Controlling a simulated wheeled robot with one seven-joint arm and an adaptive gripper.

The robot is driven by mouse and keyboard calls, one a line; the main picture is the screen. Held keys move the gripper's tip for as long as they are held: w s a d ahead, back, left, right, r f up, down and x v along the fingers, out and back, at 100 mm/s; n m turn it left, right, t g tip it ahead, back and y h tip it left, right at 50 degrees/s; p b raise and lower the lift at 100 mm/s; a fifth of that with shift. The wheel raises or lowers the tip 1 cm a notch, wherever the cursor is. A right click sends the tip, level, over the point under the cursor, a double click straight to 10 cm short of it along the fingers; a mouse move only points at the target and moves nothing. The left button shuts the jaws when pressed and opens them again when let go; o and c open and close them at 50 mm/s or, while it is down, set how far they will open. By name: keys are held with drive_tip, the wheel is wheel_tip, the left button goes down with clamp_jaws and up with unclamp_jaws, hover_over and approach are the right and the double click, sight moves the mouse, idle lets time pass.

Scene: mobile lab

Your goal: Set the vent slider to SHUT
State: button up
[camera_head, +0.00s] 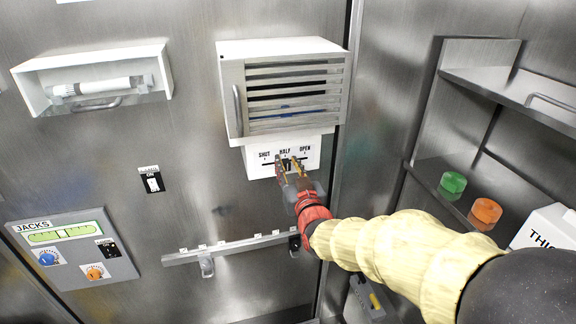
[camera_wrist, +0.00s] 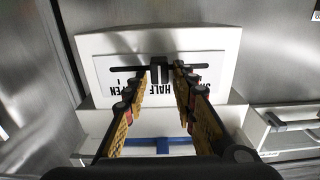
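The vent panel (camera_head: 254,160) is a white plate under a louvred vent, marked SHUT, HALF and OPEN from left to right in the head view. Its dark slider knob (camera_wrist: 160,70) sits on a black slot at about HALF. In the wrist view the plate (camera_wrist: 215,63) appears turned round, with OPEN on the left and the SHUT label partly covered by a finger. My gripper (camera_head: 287,163) is at the slider. In the wrist view its fingertips (camera_wrist: 165,72) stand on both sides of the knob, with a gap visible on the right; contact on the left is unclear.
The louvred vent box (camera_head: 236,92) juts out above the plate. A rail with hooks (camera_head: 225,246) runs below. A jacks panel (camera_head: 73,250) and a small switch (camera_head: 151,181) are to the left. Shelves with a green (camera_head: 452,185) and an orange item (camera_head: 485,212) stand right.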

drive_tip(key=c, duration=0.6)
clamp_jaws()
